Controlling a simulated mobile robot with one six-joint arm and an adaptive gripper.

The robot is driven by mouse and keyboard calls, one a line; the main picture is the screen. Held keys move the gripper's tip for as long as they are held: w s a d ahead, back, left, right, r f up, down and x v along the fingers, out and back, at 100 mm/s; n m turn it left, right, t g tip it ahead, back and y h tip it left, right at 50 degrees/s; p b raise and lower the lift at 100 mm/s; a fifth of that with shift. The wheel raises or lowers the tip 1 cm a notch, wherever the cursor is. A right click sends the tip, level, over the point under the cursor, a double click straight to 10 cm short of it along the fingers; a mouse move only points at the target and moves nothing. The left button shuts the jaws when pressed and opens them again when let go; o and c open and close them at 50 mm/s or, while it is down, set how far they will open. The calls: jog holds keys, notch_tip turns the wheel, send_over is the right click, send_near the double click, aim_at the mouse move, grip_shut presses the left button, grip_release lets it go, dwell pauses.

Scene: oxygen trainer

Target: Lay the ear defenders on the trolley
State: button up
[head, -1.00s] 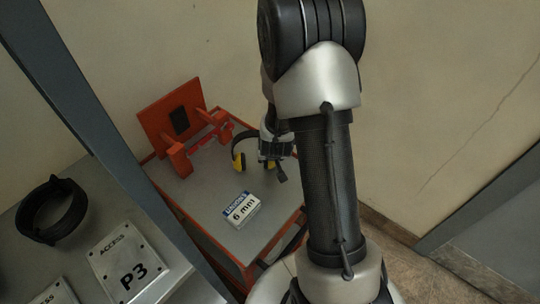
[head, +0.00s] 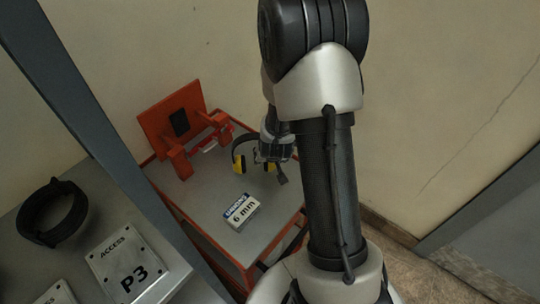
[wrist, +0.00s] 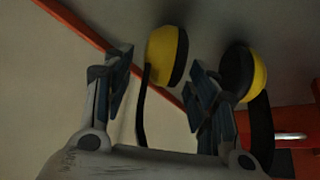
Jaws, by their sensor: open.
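The ear defenders (head: 238,162) have yellow cups with black pads and a dark band. In the head view they are over the far part of the grey-topped trolley (head: 198,200), beside my gripper (head: 274,154), which partly hides them. In the wrist view both cups show: one ear defenders cup (wrist: 163,52) lies beyond the gap between the fingers, the other is right of the right finger. My gripper (wrist: 158,84) is open, with clear space at the left finger. Whether the right finger touches a cup or the cups rest on the trolley, I cannot tell.
A box marked 6 mm (head: 241,212) stands on the trolley's near part. An orange stand (head: 172,122) is at its far left. A grey bench at left holds a black ring (head: 52,212) and a P3 plate (head: 125,262). A wall is behind.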

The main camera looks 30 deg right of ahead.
jog(key=s+a+r+n+y+p, duration=0.1)
jog(key=s+a+r, duration=0.3)
jog(key=r, duration=0.4)
jog(key=s+a+r+n+y+p, duration=0.1)
jog(key=s+a+r+p, duration=0.2)
jog(key=r, duration=0.5)
jog(key=s+a+r+n, duration=0.1)
jog(key=s+a+r, duration=0.3)
jog(key=a+r, duration=0.3)
jog(key=s+a+r+n, duration=0.1)
jog(key=s+r, duration=0.3)
jog(key=s, duration=0.2)
jog(key=s+r+n+g, duration=0.1)
jog(key=s+r, duration=0.3)
jog(key=s, duration=0.3)
jog(key=shift+a+y, duration=0.3)
jog(key=shift+a, duration=0.1)
jog(key=shift+r, duration=0.1)
